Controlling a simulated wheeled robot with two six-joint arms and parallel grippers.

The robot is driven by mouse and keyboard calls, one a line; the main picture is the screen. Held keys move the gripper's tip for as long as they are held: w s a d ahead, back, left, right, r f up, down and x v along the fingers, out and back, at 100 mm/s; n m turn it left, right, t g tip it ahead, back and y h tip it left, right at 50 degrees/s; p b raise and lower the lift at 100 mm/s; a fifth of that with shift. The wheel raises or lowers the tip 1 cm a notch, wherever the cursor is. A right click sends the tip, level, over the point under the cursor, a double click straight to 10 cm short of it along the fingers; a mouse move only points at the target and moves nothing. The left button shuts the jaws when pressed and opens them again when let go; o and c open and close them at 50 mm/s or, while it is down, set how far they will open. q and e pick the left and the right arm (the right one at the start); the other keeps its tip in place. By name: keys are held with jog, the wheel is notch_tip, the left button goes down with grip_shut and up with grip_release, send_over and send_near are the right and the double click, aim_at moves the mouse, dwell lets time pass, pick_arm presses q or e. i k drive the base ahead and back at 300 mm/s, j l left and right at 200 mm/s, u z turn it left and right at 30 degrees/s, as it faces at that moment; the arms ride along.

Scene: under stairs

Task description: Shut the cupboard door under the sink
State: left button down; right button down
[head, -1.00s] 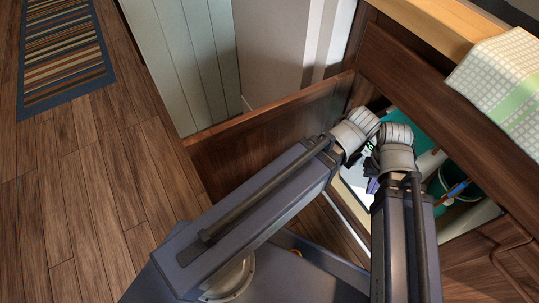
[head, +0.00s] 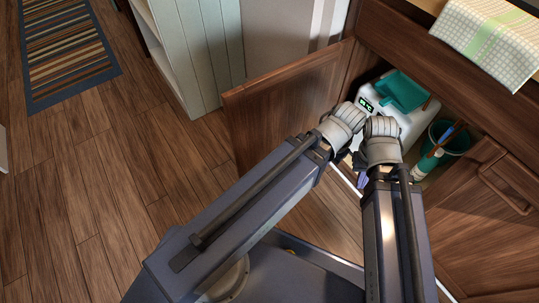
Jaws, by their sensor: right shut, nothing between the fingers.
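The cupboard door (head: 285,100) is dark brown wood and stands wide open, swung out to the left of the opening. My left arm's wrist is in front of its lower right part, and I cannot tell whether they touch. The cupboard under the sink (head: 415,65) is open; a white box with a green display (head: 385,118) shows inside. My right gripper (head: 361,173) is mostly hidden behind my wrists, low before the opening; it is shut and empty. The fingers of my left gripper are hidden.
Inside the cupboard are a teal dustpan (head: 402,90) and a dark green bucket (head: 452,138) with a brush and bottle. A checked towel (head: 490,38) hangs over the counter edge. A pale shelf unit (head: 195,50) stands behind the door. The wooden floor at left is clear up to a striped rug (head: 65,50).

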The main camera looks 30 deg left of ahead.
aim_at(291, 99)
jog(key=k+z, duration=0.2)
jog(key=k, duration=0.4)
jog(key=l+z, duration=0.1)
jog(key=z, duration=1.15)
jog(key=k+j, duration=0.2)
jog(key=j, duration=0.25)
jog(key=k+j, duration=0.15)
jog(key=j, duration=0.3)
jog(key=k+j, duration=0.2)
jog(key=j, duration=0.25)
jog(key=k+j, duration=0.15)
jog(key=j, duration=0.3)
jog(key=k+j, duration=0.2)
jog(key=j, duration=0.25)
jog(key=k+j, duration=0.15)
jog(key=j, duration=0.35)
jog(key=k+j, duration=0.2)
jog(key=j, duration=0.25)
jog(key=k+j, duration=0.15)
jog(key=j, duration=0.3)
